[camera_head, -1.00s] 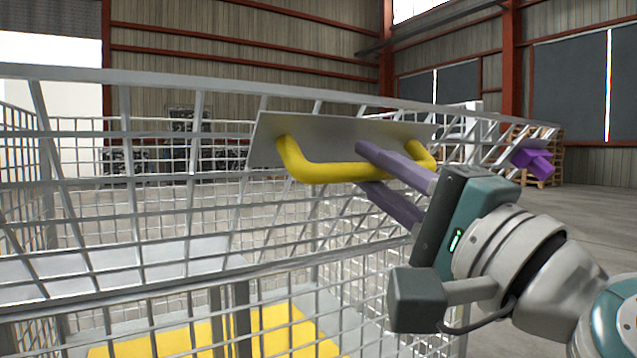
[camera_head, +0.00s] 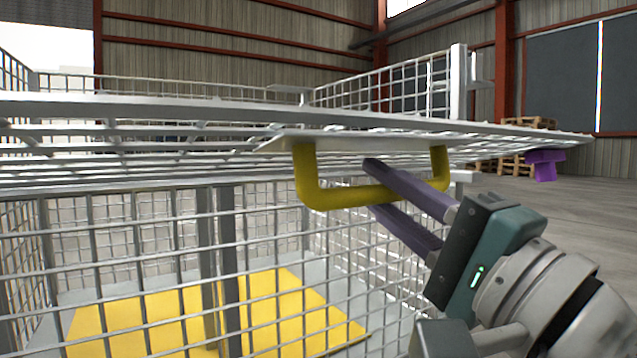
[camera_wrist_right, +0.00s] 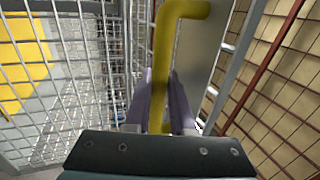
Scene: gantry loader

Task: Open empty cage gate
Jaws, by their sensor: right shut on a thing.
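The cage gate (camera_head: 100,108) is a grey wire-mesh panel, tilted outward so that the head view sees it nearly edge-on. A yellow U-shaped handle (camera_head: 318,195) hangs from a metal plate (camera_head: 290,143) on it. My right gripper (camera_head: 372,182) is shut on the handle's bar, nearer its right end. The right wrist view shows the yellow handle (camera_wrist_right: 163,75) between the purple fingers (camera_wrist_right: 160,105). My left gripper is not in view.
The cage (camera_head: 120,235) has mesh walls and a yellow floor panel (camera_head: 265,300); I see nothing standing on it. Wooden pallets (camera_head: 510,165) stand at the back right. The concrete floor (camera_head: 570,220) on the right is clear.

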